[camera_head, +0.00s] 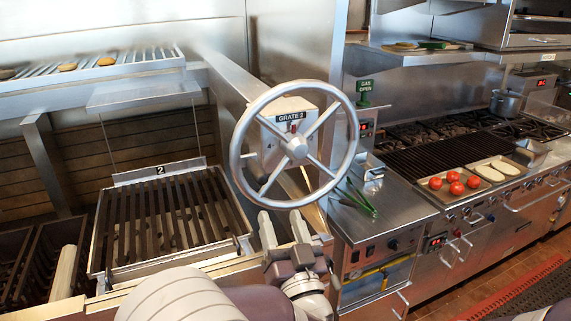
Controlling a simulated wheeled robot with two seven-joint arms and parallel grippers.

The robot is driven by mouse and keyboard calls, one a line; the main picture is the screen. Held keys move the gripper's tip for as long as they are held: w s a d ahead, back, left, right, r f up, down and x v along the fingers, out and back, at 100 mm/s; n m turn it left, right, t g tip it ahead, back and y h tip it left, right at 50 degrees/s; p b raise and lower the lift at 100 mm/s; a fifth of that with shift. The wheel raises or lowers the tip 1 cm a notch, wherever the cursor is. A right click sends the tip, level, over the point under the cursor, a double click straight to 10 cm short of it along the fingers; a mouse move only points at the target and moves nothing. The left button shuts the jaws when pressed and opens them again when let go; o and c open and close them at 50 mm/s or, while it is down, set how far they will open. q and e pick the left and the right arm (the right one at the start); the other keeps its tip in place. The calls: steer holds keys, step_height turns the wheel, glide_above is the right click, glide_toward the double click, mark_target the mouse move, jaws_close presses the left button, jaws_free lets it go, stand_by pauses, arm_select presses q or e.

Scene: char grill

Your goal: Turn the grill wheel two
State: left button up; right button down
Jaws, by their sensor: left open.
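The grill wheel two is a grey metal handwheel (297,148) with spokes and a round hub, in the middle of the head view. It stands in front of a box labelled "GRATE 2" (290,117). My left gripper (283,229) is just below the wheel's lower rim, its two pale fingers pointing up and spread apart with nothing seen between them. It looks close to the rim, but I cannot tell if it touches. The grate marked 2 (160,222) lies to the left, with dark parallel bars. My right gripper is not in view.
A steel counter (405,207) with green-handled tongs (357,199) stands right of the wheel. Beyond it are a range and trays with tomatoes (454,187). A green "GAS OPEN" sign (365,86) stands behind. A shelf rack (110,65) is at upper left.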

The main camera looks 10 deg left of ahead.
arm_select(q)
steer(key=a+r+p, duration=0.1)
steer(key=a+r, duration=0.1)
steer(key=a, duration=0.2)
steer(key=p, duration=0.4)
glide_toward(254, 159)
steer(key=shift+y, duration=0.3)
steer(key=x, duration=0.5)
steer(key=shift+w+d+r, duration=0.1)
steer(key=shift+w+d, duration=0.15)
steer(key=shift+d, duration=0.15)
steer(key=shift+w+a+r+p, duration=0.1)
steer(key=shift+w+a+p, duration=0.15)
steer(key=shift+a, duration=0.2)
steer(key=shift+w+a+r+p, duration=0.15)
steer(key=shift+w+a+p, duration=0.1)
steer(key=shift+a, duration=0.4)
steer(key=shift+w+d+f, duration=0.1)
steer(key=shift+w+d, duration=0.05)
steer(key=shift+d, duration=0.2)
steer(key=c, duration=0.3)
jaws_close()
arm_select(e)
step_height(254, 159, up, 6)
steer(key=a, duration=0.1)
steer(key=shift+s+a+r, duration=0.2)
